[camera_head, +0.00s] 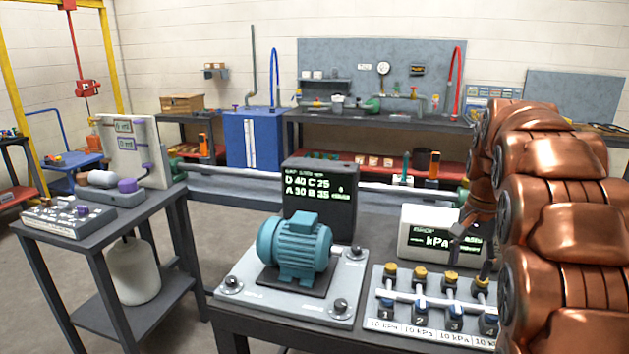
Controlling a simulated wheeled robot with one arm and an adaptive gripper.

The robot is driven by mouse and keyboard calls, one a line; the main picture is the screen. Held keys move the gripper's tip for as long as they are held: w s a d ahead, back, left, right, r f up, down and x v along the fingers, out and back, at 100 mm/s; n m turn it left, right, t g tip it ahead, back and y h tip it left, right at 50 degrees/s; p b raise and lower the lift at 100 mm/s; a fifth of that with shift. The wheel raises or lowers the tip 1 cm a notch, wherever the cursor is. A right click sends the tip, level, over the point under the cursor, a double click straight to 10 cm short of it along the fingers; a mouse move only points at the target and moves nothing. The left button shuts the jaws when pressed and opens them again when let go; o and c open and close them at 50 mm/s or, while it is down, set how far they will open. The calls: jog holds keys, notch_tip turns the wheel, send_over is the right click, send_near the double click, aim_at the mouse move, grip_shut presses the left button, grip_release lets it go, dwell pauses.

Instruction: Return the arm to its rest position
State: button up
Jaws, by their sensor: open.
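My copper-coloured arm fills the right side of the head view and bends down behind its own front links. My gripper (470,262) is at its end, pointing down in front of the white kPa display box (418,232) and just behind the valve row (430,301). Its dark fingers are apart, with nothing seen between them. Part of the gripper is hard to make out against the dark display, and my arm covers the right end of the valve row.
A teal motor (296,247) sits on a grey plate (242,285) with knobs, left of the valves. Behind it stands a dark text screen (321,200). A side table (98,236) with a panel is at left. A workbench (300,121) lines the back wall.

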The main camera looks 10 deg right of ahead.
jog(key=s+a+r+n+g+p, duration=0.15)
jog(key=s+a+n+p, duration=0.35)
jog(key=s+a, duration=0.9)
jog(key=s+a+f+n+p, duration=0.1)
jog(key=s+a+f+n, duration=0.1)
jog(key=s, duration=0.6)
jog(key=s+a+f+n+p, duration=0.1)
jog(key=s+a+n, duration=0.3)
jog(key=s, duration=0.4)
jog(key=shift+s+a+f+p, duration=0.35)
jog(key=shift+a, duration=0.05)
